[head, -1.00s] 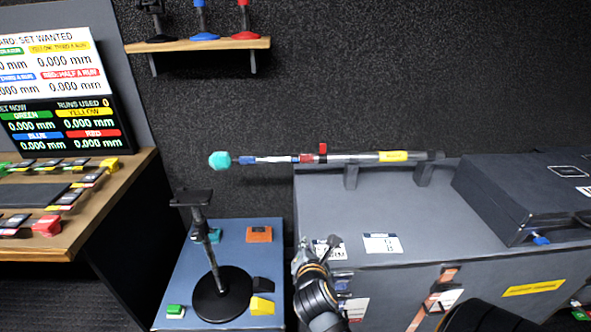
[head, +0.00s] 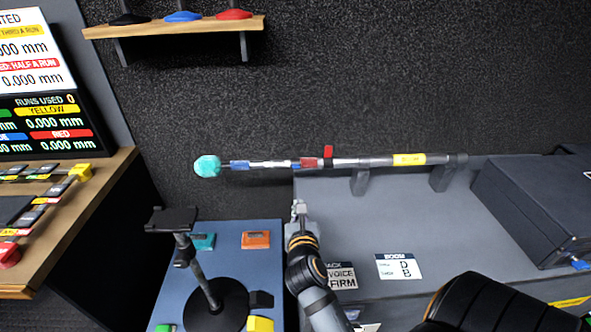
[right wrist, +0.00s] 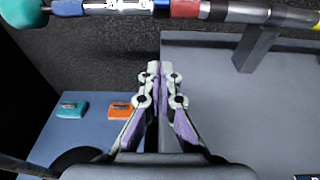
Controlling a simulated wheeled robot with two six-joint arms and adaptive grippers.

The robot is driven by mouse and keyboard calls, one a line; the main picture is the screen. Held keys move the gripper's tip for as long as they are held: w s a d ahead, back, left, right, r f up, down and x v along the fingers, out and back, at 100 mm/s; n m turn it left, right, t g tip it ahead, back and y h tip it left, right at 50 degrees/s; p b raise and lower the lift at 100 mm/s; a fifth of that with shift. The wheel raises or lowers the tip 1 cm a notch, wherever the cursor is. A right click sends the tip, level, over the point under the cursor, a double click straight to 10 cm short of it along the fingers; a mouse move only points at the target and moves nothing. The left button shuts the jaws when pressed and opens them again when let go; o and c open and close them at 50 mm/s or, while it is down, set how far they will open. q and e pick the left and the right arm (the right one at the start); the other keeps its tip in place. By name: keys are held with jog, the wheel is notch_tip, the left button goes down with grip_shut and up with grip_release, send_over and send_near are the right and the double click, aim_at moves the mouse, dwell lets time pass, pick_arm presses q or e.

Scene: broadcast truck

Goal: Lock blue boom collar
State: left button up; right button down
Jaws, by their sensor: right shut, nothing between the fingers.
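The boom pole (head: 375,161) lies level across two supports on the grey case. Its blue collar (head: 240,165) is near the teal foam end (head: 207,166), and a red collar (head: 310,163) with an upright red lever sits further right. The blue collar also shows at the top left of the right wrist view (right wrist: 67,8). My right gripper (head: 299,206) is shut and empty, below the pole and apart from it. In the right wrist view its fingertips (right wrist: 154,66) touch each other over the case's left edge. My left gripper is not in view.
The grey case (head: 330,215) bears paper labels (head: 398,267) and a dark box (head: 540,205) at right. A blue-topped stand holds a black pedestal (head: 190,250) and small coloured blocks. A shelf (head: 180,27) is above. Space in front of the pole is clear.

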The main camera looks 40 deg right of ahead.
aim_at(296, 166)
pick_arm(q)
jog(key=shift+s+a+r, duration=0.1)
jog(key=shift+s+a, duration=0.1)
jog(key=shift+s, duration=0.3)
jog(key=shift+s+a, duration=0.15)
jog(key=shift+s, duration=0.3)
pick_arm(e)
jog(key=w+d+r, duration=0.2)
jog(key=w+d, duration=0.3)
jog(key=w, duration=0.4)
jog(key=shift+w+d, duration=0.15)
jog(key=shift+d, duration=0.2)
